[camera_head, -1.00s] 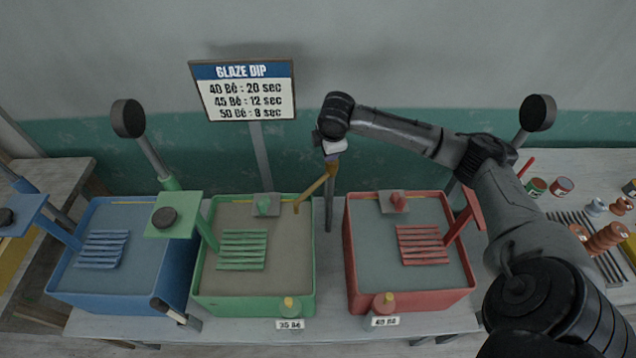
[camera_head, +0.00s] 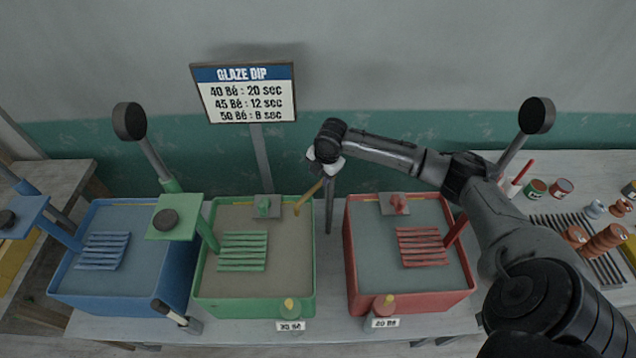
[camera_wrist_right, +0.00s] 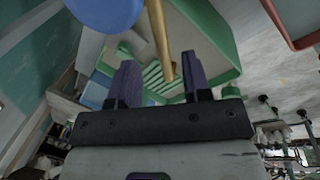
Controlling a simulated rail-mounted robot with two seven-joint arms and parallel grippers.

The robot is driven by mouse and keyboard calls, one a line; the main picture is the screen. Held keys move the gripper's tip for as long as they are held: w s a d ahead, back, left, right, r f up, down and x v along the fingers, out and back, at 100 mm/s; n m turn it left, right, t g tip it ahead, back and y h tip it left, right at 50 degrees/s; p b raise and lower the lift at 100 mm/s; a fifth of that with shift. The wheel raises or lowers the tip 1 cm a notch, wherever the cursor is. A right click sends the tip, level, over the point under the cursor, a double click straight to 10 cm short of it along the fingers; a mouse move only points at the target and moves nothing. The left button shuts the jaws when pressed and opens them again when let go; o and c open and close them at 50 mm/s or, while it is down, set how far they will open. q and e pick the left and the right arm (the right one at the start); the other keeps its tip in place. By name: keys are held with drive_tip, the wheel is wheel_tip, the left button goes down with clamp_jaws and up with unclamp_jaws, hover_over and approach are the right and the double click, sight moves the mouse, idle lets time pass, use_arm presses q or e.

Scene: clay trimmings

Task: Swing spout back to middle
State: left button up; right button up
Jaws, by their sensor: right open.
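The spout (camera_head: 309,194) is a thin brass tube on a dark post (camera_head: 329,212) between the green and red tubs. Its free end is over the back right corner of the green tub (camera_head: 309,275). My right gripper (camera_head: 329,168) is at the upper end of the spout and hides it there. In the right wrist view the brass tube (camera_wrist_right: 158,28) runs between the two purple fingers of the open gripper (camera_wrist_right: 162,78), with gaps on both sides. Whether it lies at fingertip depth I cannot tell. My left gripper is not in view.
A red tub (camera_head: 350,270) stands to the right of the post and a blue tub (camera_head: 70,285) at the far left. Slatted racks lie in the tubs. A glaze sign (camera_head: 245,92) stands behind.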

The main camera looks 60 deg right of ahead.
sight(318, 185)
drive_tip(key=shift+w+d+f, duration=0.1)
drive_tip(key=shift+w+f, duration=0.1)
drive_tip(key=shift+f, duration=0.8)
drive_tip(key=shift+w+a+f, duration=0.1)
drive_tip(key=shift+w+f, duration=0.05)
drive_tip(key=shift+f, duration=0.85)
drive_tip(key=shift+w+d+f, duration=0.1)
drive_tip(key=shift+w+f, duration=0.1)
drive_tip(key=shift+f, duration=0.8)
drive_tip(key=shift+c, duration=0.2)
clamp_jaws()
